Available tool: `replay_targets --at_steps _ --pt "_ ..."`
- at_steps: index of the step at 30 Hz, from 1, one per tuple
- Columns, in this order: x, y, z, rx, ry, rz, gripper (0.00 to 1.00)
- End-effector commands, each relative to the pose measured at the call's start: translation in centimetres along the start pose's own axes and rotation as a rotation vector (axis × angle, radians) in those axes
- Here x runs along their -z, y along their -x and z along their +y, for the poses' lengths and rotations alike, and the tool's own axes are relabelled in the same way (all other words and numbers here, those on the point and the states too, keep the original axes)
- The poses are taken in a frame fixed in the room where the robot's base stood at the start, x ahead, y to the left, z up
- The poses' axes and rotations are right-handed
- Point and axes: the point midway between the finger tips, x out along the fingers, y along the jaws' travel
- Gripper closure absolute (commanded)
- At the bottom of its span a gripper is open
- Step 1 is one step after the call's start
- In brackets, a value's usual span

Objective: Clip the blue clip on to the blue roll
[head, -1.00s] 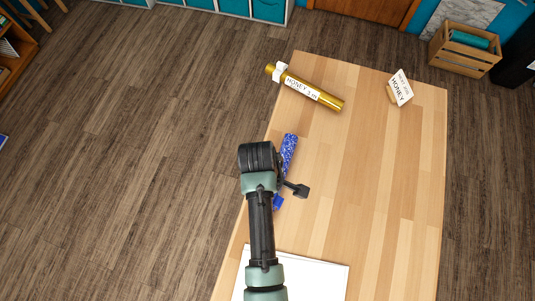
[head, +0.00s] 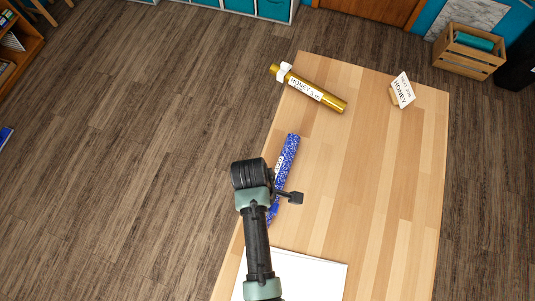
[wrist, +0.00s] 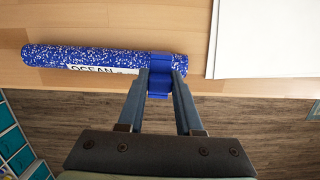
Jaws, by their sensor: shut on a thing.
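The blue speckled roll (head: 287,155) lies along the left side of the wooden table. In the wrist view the roll (wrist: 85,56) runs left to right with a white "OCEAN" label. The plain blue clip (wrist: 159,84) is at the roll's right end there. My gripper (wrist: 160,76) is shut on the clip, with one finger on each side. The clip looks to be around or against the roll; I cannot tell if it is fully seated.
A gold roll (head: 325,98) labelled "HONEY" with a white clip (head: 284,71) lies at the table's far left. A "HONEY" sign (head: 403,90) stands far right. A white sheet (head: 310,272) lies near.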

Motion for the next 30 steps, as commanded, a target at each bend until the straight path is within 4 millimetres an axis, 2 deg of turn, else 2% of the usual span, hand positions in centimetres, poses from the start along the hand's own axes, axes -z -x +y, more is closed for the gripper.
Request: replay_targets --at_steps 30 --pt "0.2 -1.4 0.0 0.0 0.0 0.0 1.0"
